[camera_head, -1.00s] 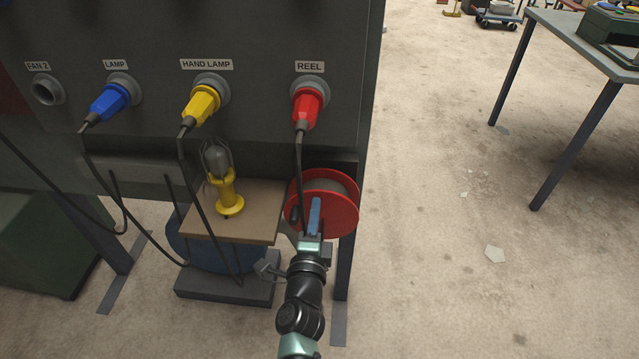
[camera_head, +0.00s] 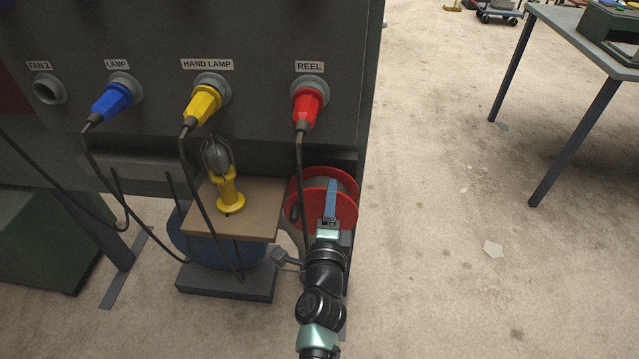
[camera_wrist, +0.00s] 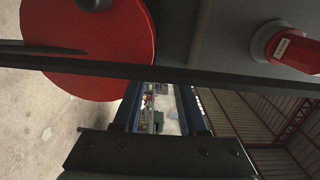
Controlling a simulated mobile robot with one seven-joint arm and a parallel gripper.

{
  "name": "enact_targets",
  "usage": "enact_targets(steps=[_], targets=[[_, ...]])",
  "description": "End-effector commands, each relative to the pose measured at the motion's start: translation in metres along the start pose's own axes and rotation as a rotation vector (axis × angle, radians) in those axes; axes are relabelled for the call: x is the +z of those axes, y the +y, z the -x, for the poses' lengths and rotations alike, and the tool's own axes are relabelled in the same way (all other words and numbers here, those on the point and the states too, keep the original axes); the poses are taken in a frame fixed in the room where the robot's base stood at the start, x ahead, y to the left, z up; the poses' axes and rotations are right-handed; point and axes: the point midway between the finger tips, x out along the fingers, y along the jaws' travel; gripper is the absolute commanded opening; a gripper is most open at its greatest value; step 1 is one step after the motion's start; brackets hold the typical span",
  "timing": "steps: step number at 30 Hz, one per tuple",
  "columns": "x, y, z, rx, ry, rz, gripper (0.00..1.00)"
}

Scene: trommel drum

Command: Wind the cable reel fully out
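The cable reel (camera_head: 347,209) has red flanges around a grey drum and hangs at the lower right of the dark panel. In the wrist view its red disc (camera_wrist: 85,60) fills the upper left, with a dark knob (camera_wrist: 92,4) at the top edge. My gripper (camera_head: 331,184) is in front of the reel and hides part of it. In the wrist view my gripper (camera_wrist: 160,100) shows two bluish fingers apart with nothing held between them. Whether a finger touches the reel I cannot tell. The red plug (camera_head: 306,108) sits in the REEL socket.
A dark cable (camera_head: 300,165) hangs from the red plug to the reel and crosses the wrist view close up. A yellow hand lamp (camera_head: 229,192) stands on a wooden board (camera_head: 255,215) left of the reel. Open floor (camera_head: 430,220) lies to the right, before a table (camera_head: 575,45).

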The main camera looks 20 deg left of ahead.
Motion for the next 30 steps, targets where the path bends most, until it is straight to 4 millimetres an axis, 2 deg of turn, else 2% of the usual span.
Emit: enact_targets(steps=[1,9,17,30], targets=[[0.0,0.0,0.0,0.0,0.0,0.0,0.52],[0.0,0.0,0.0,0.0,0.0,0.0,1.0],[0.0,0.0,0.002,0.0,0.0,0.0,1.0],[0.0,0.001,0.052,0.001,0.001,-0.001,1.0]])
